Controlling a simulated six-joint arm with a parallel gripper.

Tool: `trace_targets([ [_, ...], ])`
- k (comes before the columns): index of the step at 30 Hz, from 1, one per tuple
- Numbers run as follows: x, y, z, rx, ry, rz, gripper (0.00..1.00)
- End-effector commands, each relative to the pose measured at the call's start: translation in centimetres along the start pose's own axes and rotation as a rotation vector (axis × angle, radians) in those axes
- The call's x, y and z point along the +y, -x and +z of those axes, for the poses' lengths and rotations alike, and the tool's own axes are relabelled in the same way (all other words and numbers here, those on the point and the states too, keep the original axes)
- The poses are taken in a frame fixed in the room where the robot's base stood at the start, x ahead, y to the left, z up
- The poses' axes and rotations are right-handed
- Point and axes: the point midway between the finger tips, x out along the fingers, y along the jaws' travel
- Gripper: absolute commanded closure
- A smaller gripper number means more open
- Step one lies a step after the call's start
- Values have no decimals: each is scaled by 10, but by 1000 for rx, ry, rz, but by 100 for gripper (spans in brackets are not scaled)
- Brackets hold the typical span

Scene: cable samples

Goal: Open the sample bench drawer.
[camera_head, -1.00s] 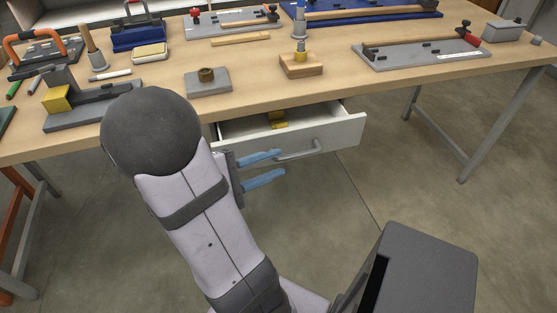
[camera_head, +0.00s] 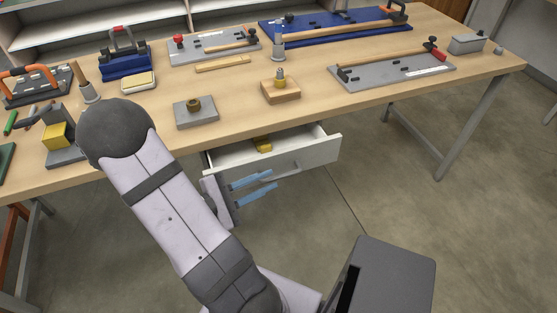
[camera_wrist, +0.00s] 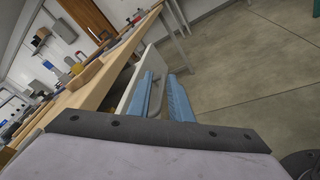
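The sample bench drawer (camera_head: 313,156) is under the bench top and stands partly pulled out, with a yellow item (camera_head: 263,145) inside. Its grey bar handle (camera_head: 284,174) is on the white front. My gripper (camera_head: 271,184) has two blue fingers held apart, beside the left part of the handle. The upper finger overlaps the handle's left end in the head view; I cannot tell whether it touches. No grip on the handle shows.
The wooden bench (camera_head: 330,105) carries fixtures, including a grey block (camera_head: 195,117) and a wooden block with a peg (camera_head: 281,94) above the drawer. Bench legs (camera_head: 470,130) stand to the right. The floor in front of the drawer's right side is clear.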

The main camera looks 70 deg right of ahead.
Motion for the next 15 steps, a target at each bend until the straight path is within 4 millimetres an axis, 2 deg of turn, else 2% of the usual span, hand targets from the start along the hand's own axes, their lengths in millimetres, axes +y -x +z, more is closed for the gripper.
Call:
trace_targets([
  [1, 6, 1, 12, -10, 50, 2, 82],
  [8, -8, -5, -2, -7, 134, 13, 82],
  [11, -18, -8, -25, 20, 68, 19, 82],
  [15, -10, -6, -42, 65, -101, 17, 82],
])
